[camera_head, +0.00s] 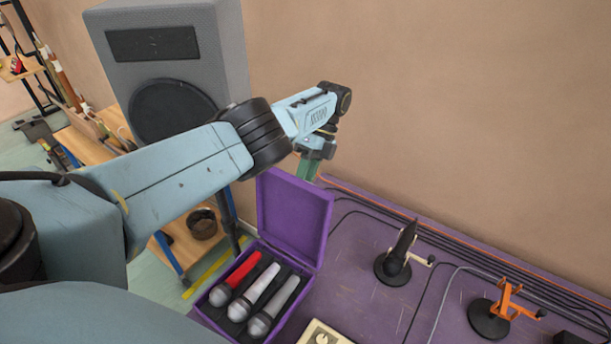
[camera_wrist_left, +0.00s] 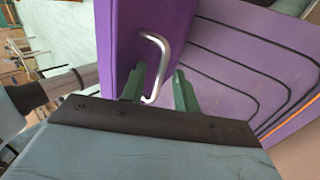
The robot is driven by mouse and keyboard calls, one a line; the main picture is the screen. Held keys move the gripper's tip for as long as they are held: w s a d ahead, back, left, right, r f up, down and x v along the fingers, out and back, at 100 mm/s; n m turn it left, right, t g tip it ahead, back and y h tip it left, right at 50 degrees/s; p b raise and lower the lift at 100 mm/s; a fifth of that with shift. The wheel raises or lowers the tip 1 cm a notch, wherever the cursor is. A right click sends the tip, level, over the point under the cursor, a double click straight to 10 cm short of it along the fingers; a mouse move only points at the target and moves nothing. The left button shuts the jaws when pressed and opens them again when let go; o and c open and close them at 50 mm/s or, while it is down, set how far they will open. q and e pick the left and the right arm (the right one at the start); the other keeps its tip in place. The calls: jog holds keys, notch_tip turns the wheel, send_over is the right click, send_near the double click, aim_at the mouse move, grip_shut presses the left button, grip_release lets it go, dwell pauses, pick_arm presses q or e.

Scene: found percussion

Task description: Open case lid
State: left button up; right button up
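The purple case (camera_head: 290,318) stands on the purple table with its lid (camera_head: 292,215) raised, roughly upright at the back. Three microphones lie in its dark lining: a red one (camera_head: 238,275), a white one (camera_head: 258,288) and a grey one (camera_head: 276,304). My left gripper (camera_head: 309,167) is at the top of the lid, on its outer side. In the left wrist view its green fingers (camera_wrist_left: 158,90) stand apart around the silver handle (camera_wrist_left: 160,62) on the lid (camera_wrist_left: 150,20), with gaps visible beside the bar. My right gripper is not in view.
A dark microphone stand (camera_head: 396,262) and a stand with an orange clamp (camera_head: 492,314) are on the table to the right. Black cables (camera_head: 460,245) run along the wall side. A grey speaker (camera_head: 175,60) stands behind my left arm.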

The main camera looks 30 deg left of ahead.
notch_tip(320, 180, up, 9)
jog(key=p, duration=0.9)
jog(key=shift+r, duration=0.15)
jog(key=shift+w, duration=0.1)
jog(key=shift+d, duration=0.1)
dwell(0.3)
